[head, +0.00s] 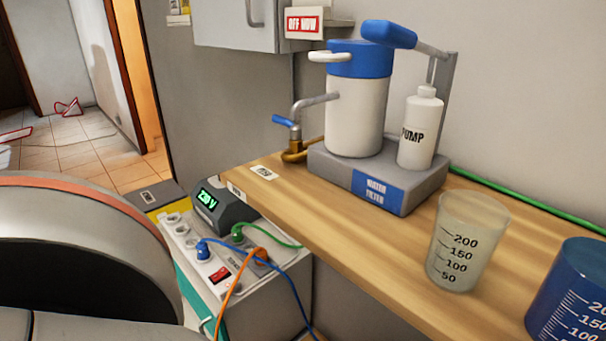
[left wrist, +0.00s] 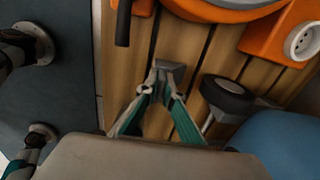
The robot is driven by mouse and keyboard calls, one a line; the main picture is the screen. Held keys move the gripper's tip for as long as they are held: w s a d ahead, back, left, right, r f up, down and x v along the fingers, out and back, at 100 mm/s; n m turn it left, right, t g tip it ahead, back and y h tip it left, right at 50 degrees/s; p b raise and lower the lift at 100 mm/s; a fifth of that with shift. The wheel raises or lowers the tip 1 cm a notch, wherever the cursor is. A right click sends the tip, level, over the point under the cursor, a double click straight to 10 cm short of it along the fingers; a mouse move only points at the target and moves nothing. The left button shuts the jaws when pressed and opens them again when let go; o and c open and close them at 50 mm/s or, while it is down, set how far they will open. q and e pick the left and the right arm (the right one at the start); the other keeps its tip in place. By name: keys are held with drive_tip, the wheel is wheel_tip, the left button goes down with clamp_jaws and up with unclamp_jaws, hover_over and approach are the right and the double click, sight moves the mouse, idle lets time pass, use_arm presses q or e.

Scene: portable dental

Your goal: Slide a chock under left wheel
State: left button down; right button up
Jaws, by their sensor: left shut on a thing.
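In the left wrist view my left gripper (left wrist: 160,88) has its teal fingers closed together on a small grey wedge-shaped chock (left wrist: 172,69). The chock is over the wooden slatted floor, and I cannot tell whether it touches the slats. A black wheel with a light hub (left wrist: 228,97) is to the right of the chock, apart from it. A dark upright part (left wrist: 123,22) is at the upper left; I cannot tell whether it is a second wheel. The head view shows neither chock nor wheel. My right gripper is in neither view.
An orange body with a round socket (left wrist: 301,40) is at the top right of the wrist view; a blue rounded surface (left wrist: 275,140) is at lower right. In the head view a wooden counter (head: 330,225) holds a water filter (head: 355,110) and measuring cups, beside a power unit (head: 225,208) with cables.

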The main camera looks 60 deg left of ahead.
use_arm(q)
drive_tip(key=shift+w+a, duration=0.2)
drive_tip(key=shift+w, duration=0.75)
drive_tip(key=shift+w, duration=0.35)
drive_tip(key=shift+w+a, duration=0.15)
drive_tip(key=shift+w, duration=0.15)
drive_tip(key=c, duration=2.1)
unclamp_jaws()
drive_tip(key=shift+c, duration=0.2)
drive_tip(key=shift+r, duration=0.1)
